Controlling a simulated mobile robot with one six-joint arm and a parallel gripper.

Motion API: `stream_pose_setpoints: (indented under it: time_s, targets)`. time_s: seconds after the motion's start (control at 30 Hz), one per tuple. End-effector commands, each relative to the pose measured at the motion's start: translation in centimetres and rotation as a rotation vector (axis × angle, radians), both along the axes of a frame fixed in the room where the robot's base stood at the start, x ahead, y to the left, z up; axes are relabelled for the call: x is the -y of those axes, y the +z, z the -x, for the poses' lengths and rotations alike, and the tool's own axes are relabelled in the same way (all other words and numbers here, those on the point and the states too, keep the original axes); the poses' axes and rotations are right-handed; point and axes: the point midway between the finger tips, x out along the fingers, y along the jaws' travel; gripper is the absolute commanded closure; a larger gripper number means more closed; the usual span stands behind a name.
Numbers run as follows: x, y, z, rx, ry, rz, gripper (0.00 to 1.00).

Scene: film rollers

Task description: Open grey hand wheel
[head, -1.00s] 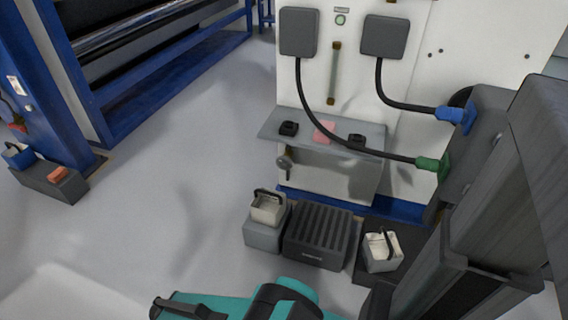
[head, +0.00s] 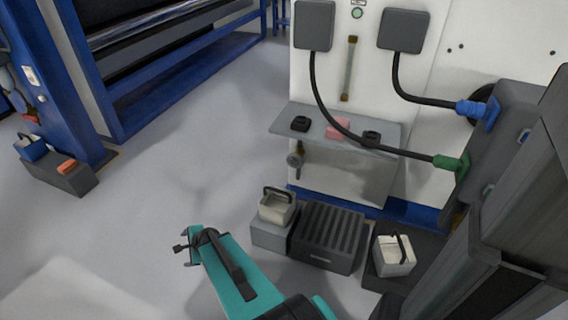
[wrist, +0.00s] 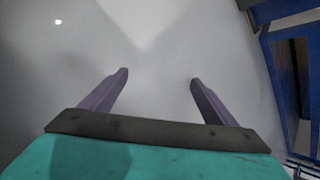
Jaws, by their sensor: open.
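A small grey handle (head: 295,159), which looks like the grey hand wheel, sits below the left end of the grey shelf on the white cabinet in the head view. Its exact shape is too small to tell. My gripper (head: 186,247) is low in the head view, to the left of the handle and well apart from it. In the wrist view my gripper (wrist: 159,77) has its two fingers spread, with only grey floor between them. The hand wheel does not show in the wrist view.
The grey shelf (head: 290,120) holds black items and a pink block (head: 338,129). Green and blue plugs with hanging cables are at right. The floor at left centre is clear.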

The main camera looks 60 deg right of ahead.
Motion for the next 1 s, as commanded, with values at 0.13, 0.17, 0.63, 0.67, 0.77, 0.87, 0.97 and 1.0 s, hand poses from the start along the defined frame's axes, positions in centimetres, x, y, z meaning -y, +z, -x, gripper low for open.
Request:
stream_pose_setpoints:
  time_s: [0.13, 0.17, 0.63, 0.67, 0.77, 0.87, 0.97, 1.0]
  targets:
    - [8.0, 2.7, -0.1, 0.142, -0.350, -0.105, 0.19]
    - [9.5, 3.3, 0.1, 0.173, -0.419, -0.126, 0.19]
    - [32.6, 11.9, 11.7, 0.769, -1.405, -0.504, 0.19]
    - [33.8, 12.4, 13.0, 0.813, -1.461, -0.528, 0.19]
    - [37.1, 13.7, 16.8, 0.958, -1.617, -0.602, 0.19]
    - [39.3, 14.6, 20.1, 1.079, -1.734, -0.664, 0.19]
    - [40.7, 15.2, 22.3, 1.162, -1.806, -0.705, 0.19]
    - [41.0, 15.4, 22.9, 1.184, -1.825, -0.714, 0.19]
